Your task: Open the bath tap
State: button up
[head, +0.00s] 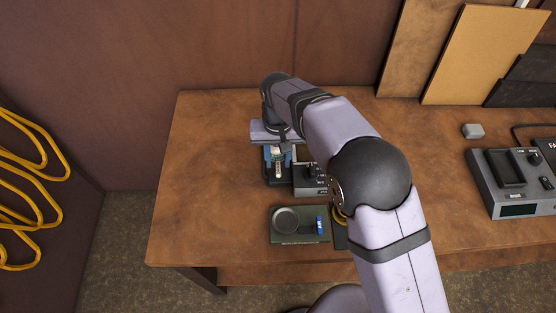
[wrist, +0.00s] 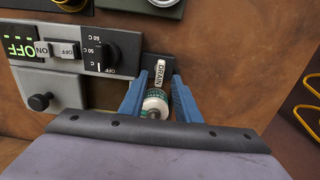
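A lever tap marked DRAIN (wrist: 160,73) stands on a dark plate in the wrist view. Its end nearest the camera is a rounded grip (wrist: 155,103) in white with a green band. It also shows in the head view as a pale upright strip (head: 278,168). My gripper (wrist: 159,88) has its blue fingers on both sides of the lever, with narrow gaps seeming to show. I cannot tell whether either finger touches it. The water outlet is not visible.
Left of the lever in the wrist view are a dial (wrist: 106,52), an ON/OFF switch (wrist: 62,50) and a grey box with a black knob (wrist: 40,101). In the head view, a green unit with a round dish (head: 286,220) lies nearer. The bench's left side is clear.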

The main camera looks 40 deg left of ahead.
aim_at(278, 171)
jog(key=shift+f+p, duration=0.35)
jog(key=shift+f, duration=1)
grip_shut()
